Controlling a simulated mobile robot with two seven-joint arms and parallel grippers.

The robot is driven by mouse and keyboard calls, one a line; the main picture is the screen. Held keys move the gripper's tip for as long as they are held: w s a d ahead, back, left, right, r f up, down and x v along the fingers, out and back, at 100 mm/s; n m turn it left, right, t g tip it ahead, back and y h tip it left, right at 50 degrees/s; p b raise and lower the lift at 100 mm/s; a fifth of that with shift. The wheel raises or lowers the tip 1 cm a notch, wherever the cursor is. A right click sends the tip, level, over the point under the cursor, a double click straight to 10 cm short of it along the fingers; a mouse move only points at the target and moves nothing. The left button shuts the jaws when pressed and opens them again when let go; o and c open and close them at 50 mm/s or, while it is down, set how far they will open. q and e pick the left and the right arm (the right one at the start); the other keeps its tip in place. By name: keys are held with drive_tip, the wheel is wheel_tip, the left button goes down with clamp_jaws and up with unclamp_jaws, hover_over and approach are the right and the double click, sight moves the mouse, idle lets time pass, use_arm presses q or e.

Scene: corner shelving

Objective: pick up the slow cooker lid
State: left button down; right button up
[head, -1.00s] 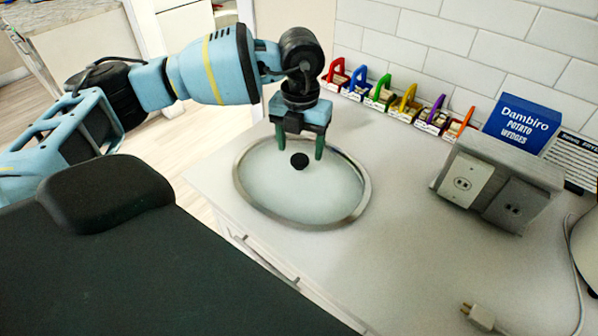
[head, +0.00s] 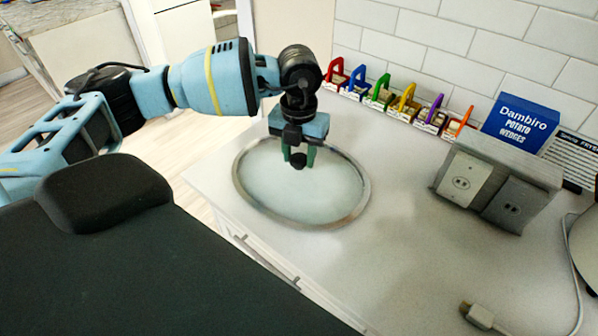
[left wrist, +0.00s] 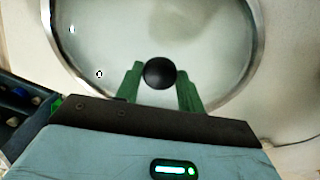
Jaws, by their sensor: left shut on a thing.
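The slow cooker lid (head: 330,195) is an oval of pale glass with a metal rim and a round black knob (head: 298,160). It lies on the white counter in the head view. My left gripper (head: 299,158) is above the lid, pointing down, with its green fingers shut on the knob. In the left wrist view the lid (left wrist: 200,35) fills the upper middle, and the knob (left wrist: 160,73) sits between the two fingers. My right gripper is not in view.
Several small coloured boxes (head: 383,96) line the tiled wall. A blue potato wedges box (head: 520,124) and a grey outlet block (head: 497,180) stand to the right. A plug (head: 482,315) and its cord lie at the front right. The counter right of the lid is clear.

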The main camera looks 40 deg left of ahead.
sight(300, 162)
use_arm(q)
drive_tip(key=shift+r, duration=0.15)
drive_tip(key=shift+w+r, duration=0.1)
drive_tip(key=shift+r, duration=0.25)
wheel_tip(300, 162, up, 2)
drive_tip(key=shift+r, duration=0.15)
drive_tip(key=shift+s+d+r, duration=0.2)
drive_tip(key=shift+s+d, duration=0.25)
drive_tip(key=shift+s, duration=0.05)
drive_tip(key=s+d+r, duration=0.1)
drive_tip(key=s+d, duration=0.8)
drive_tip(key=s, duration=0.2)
drive_tip(key=shift+d+r, duration=0.2)
drive_tip(key=shift+d, duration=0.1)
